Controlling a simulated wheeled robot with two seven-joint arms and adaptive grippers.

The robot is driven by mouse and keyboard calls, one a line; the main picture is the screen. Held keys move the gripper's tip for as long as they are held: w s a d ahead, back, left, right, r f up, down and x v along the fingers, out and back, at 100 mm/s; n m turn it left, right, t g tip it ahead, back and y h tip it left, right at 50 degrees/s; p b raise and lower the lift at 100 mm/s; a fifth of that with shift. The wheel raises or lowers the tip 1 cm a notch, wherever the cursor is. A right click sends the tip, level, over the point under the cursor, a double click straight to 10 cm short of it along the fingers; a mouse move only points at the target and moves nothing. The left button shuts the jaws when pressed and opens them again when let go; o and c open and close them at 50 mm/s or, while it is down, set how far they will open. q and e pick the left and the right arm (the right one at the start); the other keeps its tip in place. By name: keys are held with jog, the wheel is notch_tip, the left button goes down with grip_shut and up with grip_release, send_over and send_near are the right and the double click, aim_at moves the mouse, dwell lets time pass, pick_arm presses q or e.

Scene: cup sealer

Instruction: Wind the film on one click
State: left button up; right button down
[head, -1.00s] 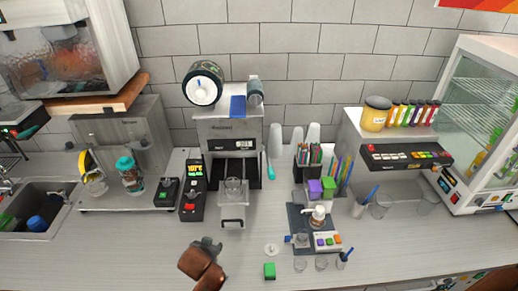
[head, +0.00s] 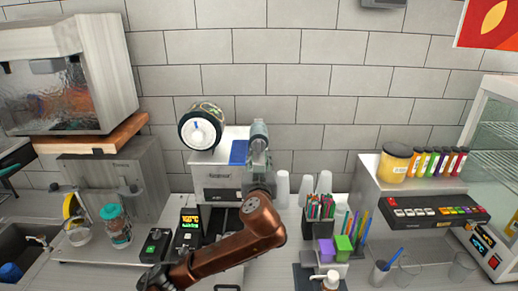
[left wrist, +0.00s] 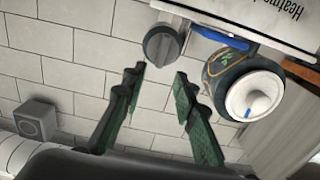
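The cup sealer (head: 222,165) stands against the tiled wall. On its top are the film roll (head: 200,128), dark and patterned with a white end, and a grey knob (head: 259,129) at the right. The left wrist view shows the knob (left wrist: 163,46) with a raised ridge, and the film roll (left wrist: 245,90) to its right. My left gripper (head: 258,158) is just in front of the knob. In the left wrist view its two green-padded fingers (left wrist: 160,72) are apart, with nothing between them; the knob lies just beyond the tips. My right gripper is out of view.
A blue panel (head: 239,152) lies on the sealer top between roll and knob. White cups (head: 282,187) and a straw holder (head: 320,207) stand right of my arm.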

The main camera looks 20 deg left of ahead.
aim_at(259, 146)
pick_arm(q)
jog(key=p+x, duration=0.1)
jog(key=x, duration=0.4)
jog(key=shift+w, duration=0.15)
jog(key=shift+w+a+p, duration=0.2)
jog(key=shift+w+p, duration=0.1)
jog(key=shift+w, duration=0.45)
jog(key=shift+f, duration=0.1)
jog(key=shift+c, duration=0.3)
grip_shut()
